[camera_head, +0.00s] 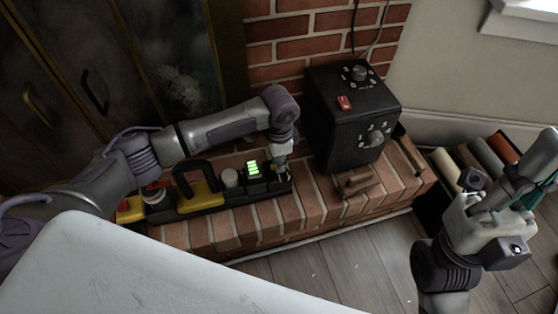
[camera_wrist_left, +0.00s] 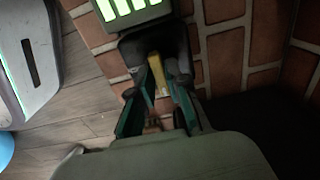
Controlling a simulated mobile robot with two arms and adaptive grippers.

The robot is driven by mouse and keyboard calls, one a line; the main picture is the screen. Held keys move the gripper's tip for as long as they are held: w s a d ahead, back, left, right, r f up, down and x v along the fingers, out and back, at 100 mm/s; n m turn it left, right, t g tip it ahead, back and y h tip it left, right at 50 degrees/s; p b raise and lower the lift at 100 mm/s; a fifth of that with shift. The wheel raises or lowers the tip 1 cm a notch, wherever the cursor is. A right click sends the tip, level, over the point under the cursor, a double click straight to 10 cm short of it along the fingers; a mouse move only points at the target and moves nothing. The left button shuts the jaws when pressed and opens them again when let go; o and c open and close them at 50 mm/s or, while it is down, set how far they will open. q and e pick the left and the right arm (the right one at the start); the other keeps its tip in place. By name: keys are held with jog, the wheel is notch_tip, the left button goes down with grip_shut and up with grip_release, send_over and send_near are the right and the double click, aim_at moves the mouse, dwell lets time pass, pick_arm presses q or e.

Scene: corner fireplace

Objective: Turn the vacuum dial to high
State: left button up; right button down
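A black control strip (camera_head: 215,205) lies along the brick hearth. It carries a red button on yellow (camera_head: 127,206), a red-topped knob, a yellow block with a black handle (camera_head: 198,190), a pale round knob (camera_head: 230,178) and a green-lit bar display (camera_head: 254,168). My left gripper (camera_head: 283,168) points down at the strip's right end, beside the display. In the left wrist view its teal-padded fingers (camera_wrist_left: 158,112) are apart, with a narrow yellow piece (camera_wrist_left: 157,75) on a black part just beyond them. Contact cannot be told. No readable label shows which control is the vacuum dial.
A black box (camera_head: 335,130) with a top dial (camera_head: 359,73), a red switch (camera_head: 344,103) and a numbered front dial (camera_head: 376,139) stands right of my left gripper. My right gripper (camera_head: 505,205) is near a bin of rolls (camera_head: 475,160). A white surface (camera_head: 150,270) fills the near left.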

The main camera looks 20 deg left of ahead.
pick_arm(q)
grip_shut()
